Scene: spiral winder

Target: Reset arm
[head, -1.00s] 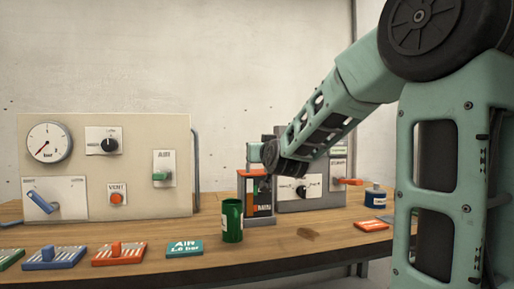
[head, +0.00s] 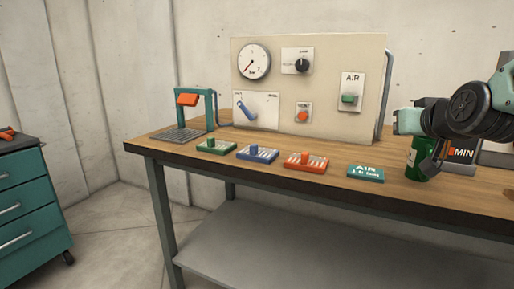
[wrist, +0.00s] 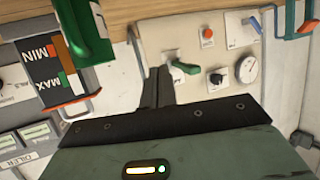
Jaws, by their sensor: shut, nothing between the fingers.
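My gripper (wrist: 158,75) is in the lower middle of the wrist view, its dark fingers together with nothing between them. Behind the fingers is the beige panel with a green AIR switch (wrist: 184,67); I cannot tell how far apart they are. In the head view the end of my arm is at the right edge, over the bench, and the fingers cannot be made out clearly. It partly covers a green can (head: 417,163) standing on the bench. The can also shows in the wrist view (wrist: 84,32), to the left of the fingers.
The wooden bench (head: 320,192) carries the beige panel (head: 340,60), several coloured tags, a teal AIR plate (head: 366,173) and a small teal stand (head: 212,106). A MIN/MAX unit (wrist: 62,70) is beside the can. A teal drawer cabinet (head: 30,205) stands at left.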

